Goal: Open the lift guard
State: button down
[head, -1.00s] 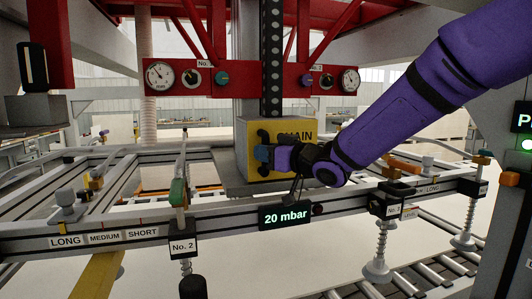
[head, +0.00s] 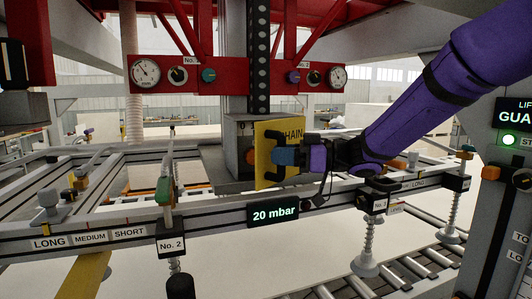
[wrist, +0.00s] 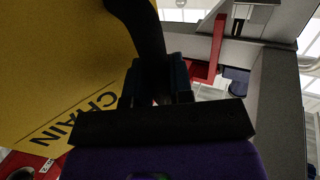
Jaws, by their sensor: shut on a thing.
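The yellow guard (head: 268,172), with a label ending in CHAIN, stands swung partly away from the front of a grey box (head: 236,140) in the head view. Its left side is out from the box, and the box's front shows with a round orange-red part (head: 251,156). My gripper (head: 284,156) is shut on the guard's black handle (head: 272,137). In the wrist view the blue fingers (wrist: 157,85) close around the handle (wrist: 143,25), beside the yellow plate (wrist: 60,60). The hinge is hidden.
A rail with a 20 mbar display (head: 274,212) runs below the guard. Suction cups (head: 366,264) hang from it at the right. A red beam with gauges (head: 146,71) is above.

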jog(key=s+d+n+g, duration=0.2)
jog(key=d, duration=0.5)
jog(key=shift+g, duration=0.4)
jog(key=shift+d, duration=0.1)
jog(key=c, duration=1)
grip_release()
jog(key=shift+r, duration=0.1)
